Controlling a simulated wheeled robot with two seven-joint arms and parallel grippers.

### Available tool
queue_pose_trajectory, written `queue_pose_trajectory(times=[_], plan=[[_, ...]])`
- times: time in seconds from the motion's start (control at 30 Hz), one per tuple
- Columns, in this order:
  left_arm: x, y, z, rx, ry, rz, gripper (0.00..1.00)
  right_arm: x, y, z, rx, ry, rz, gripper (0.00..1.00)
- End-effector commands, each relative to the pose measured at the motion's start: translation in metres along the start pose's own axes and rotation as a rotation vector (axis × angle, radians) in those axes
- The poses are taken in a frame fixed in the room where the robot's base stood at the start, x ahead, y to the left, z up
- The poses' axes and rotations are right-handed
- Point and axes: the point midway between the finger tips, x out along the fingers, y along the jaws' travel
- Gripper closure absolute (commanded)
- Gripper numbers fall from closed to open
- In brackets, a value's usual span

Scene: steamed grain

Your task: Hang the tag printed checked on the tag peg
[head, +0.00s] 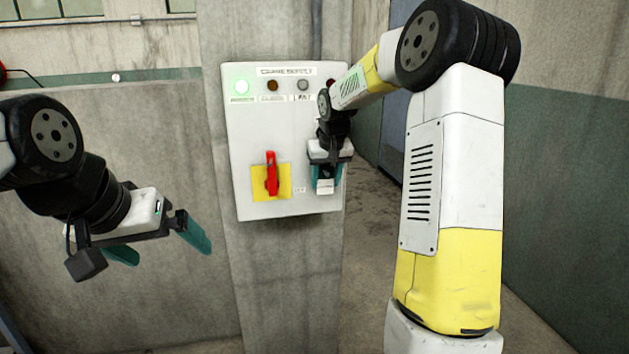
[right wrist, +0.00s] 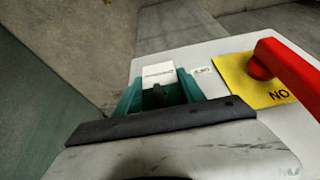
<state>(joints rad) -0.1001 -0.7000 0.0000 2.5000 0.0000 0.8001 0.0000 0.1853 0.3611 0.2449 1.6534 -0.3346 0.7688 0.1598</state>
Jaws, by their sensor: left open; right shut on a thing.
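My right gripper (head: 326,188) is at the lower right of the grey panel's face, its teal fingers shut on a small white tag (head: 325,185). The right wrist view shows the tag (right wrist: 158,75) between the fingertips, with dark print too small to read. A small dark piece (right wrist: 158,95) shows between the fingers below the tag; I cannot tell whether it is the tag peg. The fingers hide much of this spot, and I cannot tell whether the tag touches the panel. My left gripper (head: 170,256) is open and empty, left of the panel.
The panel (head: 243,130) is on a concrete pillar (head: 290,270). It carries a lit green lamp (head: 241,86), other lamps along the top, and a red handle (head: 271,172) on a yellow plate (head: 258,187), left of my right gripper. A small label (right wrist: 203,71) is beside the tag.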

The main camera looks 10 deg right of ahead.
Motion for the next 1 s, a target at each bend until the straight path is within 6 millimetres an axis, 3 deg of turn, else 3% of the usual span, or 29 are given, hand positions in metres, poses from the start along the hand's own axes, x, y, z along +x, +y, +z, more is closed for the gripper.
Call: queue_pose_trajectory(times=[0.47,0.5,0.6,0.63,1.0], plan=[[0.0,0.0,0.0,0.0,0.0,0.0,0.0,0.0,0.0003,0.0,0.0,0.0,0.0,0.91],[0.0,0.0,0.0,0.0,0.0,0.0,0.0,0.0,0.0003,0.0,0.0,0.0,0.0,0.51],[0.0,0.0,0.0,0.0,0.0,0.0,0.0,0.0,0.0003,0.0,0.0,0.0,0.0,0.32],[0.0,0.0,0.0,0.0,0.0,0.0,0.0,0.0,0.0003,0.0,0.0,0.0,0.0,0.28],[0.0,0.0,0.0,0.0,0.0,0.0,0.0,-0.0054,0.0004,-0.0006,0.0,0.002,0.001,0.28]])
